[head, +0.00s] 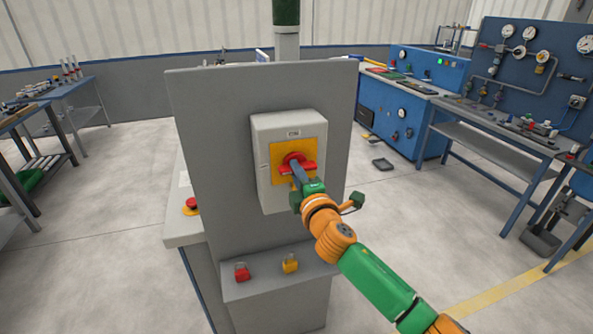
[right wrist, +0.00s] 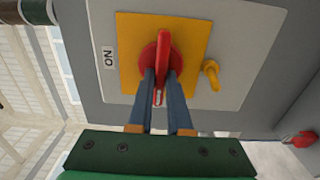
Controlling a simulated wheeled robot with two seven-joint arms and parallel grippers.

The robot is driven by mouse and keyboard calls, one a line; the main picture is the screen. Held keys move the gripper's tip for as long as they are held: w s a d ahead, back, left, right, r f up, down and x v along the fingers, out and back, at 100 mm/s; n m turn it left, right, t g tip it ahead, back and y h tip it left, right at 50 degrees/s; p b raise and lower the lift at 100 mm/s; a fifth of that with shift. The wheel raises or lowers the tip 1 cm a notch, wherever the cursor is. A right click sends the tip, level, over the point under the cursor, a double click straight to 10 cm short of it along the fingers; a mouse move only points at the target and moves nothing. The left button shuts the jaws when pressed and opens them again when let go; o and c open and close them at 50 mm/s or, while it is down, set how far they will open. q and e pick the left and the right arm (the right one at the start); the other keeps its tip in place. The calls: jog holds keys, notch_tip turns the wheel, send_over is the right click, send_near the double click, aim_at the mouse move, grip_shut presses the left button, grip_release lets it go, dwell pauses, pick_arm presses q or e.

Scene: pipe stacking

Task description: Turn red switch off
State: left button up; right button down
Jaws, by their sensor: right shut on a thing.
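The red switch (head: 309,168) is a rotary handle on a yellow plate (head: 278,150), set in a grey box (head: 263,185) on an upright grey panel. In the head view its handle lies roughly level, crosswise. In the right wrist view the red handle (right wrist: 163,48) stands across the yellow plate (right wrist: 128,55), with a small label (right wrist: 109,57) beside the plate. My right gripper (head: 295,170) is shut on the handle, one finger on each side, as the right wrist view also shows (right wrist: 160,85). The fingers hide part of the handle. My left gripper is not in view.
A red padlock (head: 242,272) and a yellow padlock (head: 290,263) sit on the ledge below the box. A red button (head: 191,204) is left of the panel. A yellow tab (right wrist: 211,75) is beside the switch. Workbenches stand left and right, with open floor between.

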dwell(0.5)
jog(key=c, duration=0.8)
grip_release()
jog(key=shift+c, duration=0.2)
jog(key=v, duration=0.7)
jog(key=shift+b, duration=0.4)
